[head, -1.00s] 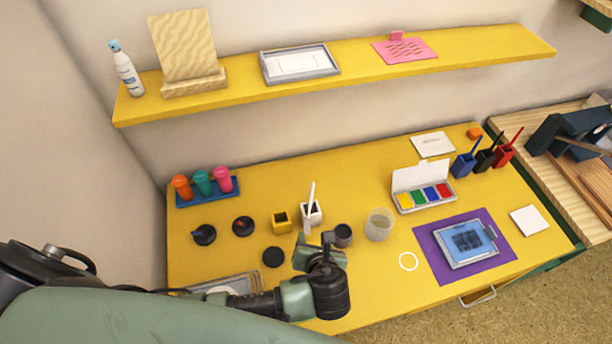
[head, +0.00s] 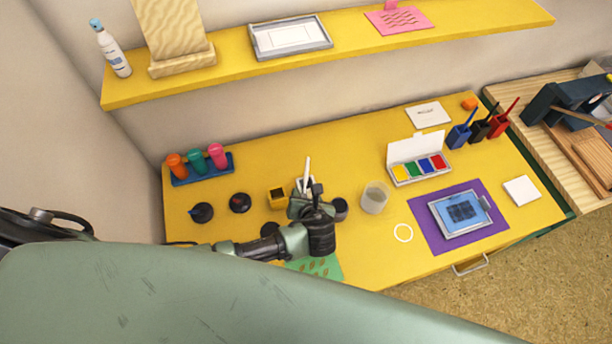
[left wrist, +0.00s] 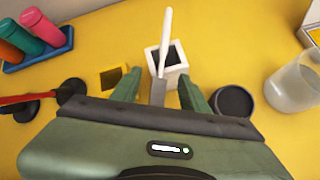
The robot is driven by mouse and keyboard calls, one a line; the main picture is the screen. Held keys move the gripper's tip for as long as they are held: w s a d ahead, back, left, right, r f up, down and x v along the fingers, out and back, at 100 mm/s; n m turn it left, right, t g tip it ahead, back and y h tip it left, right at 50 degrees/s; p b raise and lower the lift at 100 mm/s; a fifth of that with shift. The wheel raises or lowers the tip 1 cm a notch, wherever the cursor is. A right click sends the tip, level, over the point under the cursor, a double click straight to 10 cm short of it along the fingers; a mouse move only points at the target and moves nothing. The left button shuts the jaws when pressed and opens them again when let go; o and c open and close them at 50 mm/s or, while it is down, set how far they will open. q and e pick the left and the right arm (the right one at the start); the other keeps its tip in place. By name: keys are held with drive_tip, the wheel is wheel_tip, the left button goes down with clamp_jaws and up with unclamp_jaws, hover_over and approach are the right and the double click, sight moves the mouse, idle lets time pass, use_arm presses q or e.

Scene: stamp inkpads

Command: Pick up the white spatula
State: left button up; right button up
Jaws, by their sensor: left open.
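The white spatula (left wrist: 166,38) stands tilted in a small white square holder (left wrist: 177,63) on the yellow table. In the head view only the upper part of the spatula (head: 307,170) shows above my left gripper (head: 305,200). In the left wrist view the open fingers of my left gripper (left wrist: 160,92) point toward the holder, one on each side of the spatula's grey lower part. I cannot tell whether they touch it. My right gripper is not in view.
Close by are a yellow square cup (head: 277,197), a dark round pot (left wrist: 232,102) and a clear cup (head: 374,197). Black round pads (head: 201,212) lie to the left. A paint set (head: 418,170) and a purple mat (head: 425,228) lie to the right.

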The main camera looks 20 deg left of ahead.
use_arm(q)
drive_tip(key=shift+c, duration=0.4)
clamp_jaws()
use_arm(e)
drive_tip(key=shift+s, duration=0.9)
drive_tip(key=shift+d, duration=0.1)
